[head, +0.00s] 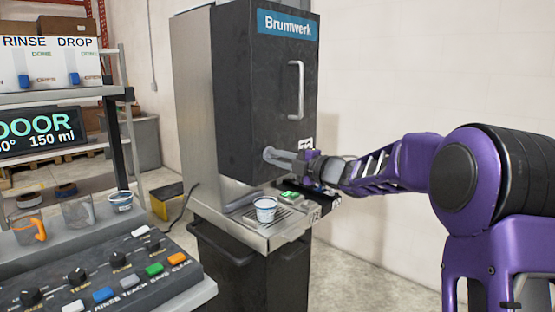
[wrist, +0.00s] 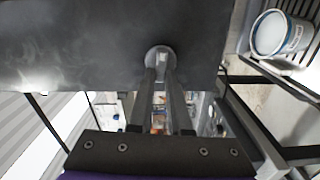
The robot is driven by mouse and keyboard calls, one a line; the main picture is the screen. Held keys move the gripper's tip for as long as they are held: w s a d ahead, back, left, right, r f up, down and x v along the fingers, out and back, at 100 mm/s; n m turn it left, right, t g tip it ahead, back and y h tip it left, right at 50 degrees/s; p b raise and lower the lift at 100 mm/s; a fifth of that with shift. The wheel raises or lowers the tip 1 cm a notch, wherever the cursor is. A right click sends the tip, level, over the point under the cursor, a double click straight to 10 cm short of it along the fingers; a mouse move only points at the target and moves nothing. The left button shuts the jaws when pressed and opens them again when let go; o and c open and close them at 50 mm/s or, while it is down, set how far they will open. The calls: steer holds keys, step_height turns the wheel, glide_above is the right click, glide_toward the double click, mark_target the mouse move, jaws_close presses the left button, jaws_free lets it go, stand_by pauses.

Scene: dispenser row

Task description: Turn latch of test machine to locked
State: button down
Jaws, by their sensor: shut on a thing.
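The test machine is a tall dark cabinet (head: 262,95) with a blue Brumwerk sign and a vertical door handle (head: 296,90). Its latch (head: 269,153) is a round grey piece low on the dark front. My gripper (head: 280,157) reaches it from the right, with its fingers shut on it. In the wrist view, both fingers of my gripper (wrist: 162,78) meet at the round latch (wrist: 159,54) on the dark panel. The fingers hide much of the latch, so I cannot tell which way it is turned.
A white cup (head: 265,209) stands on the drip grate below; it also shows in the wrist view (wrist: 270,34). A small device with a green screen (head: 290,195) is beside it. A button panel (head: 95,280) and a display reading DOOR (head: 40,132) are at the left.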

steer(key=shift+n, duration=0.6)
steer(key=c, duration=0.9)
jaws_free()
steer(key=shift+o, duration=0.2)
steer(key=v, duration=1.7)
steer(key=shift+d, duration=0.2)
steer(key=shift+s+f, duration=0.1)
steer(key=shift+s, duration=0.05)
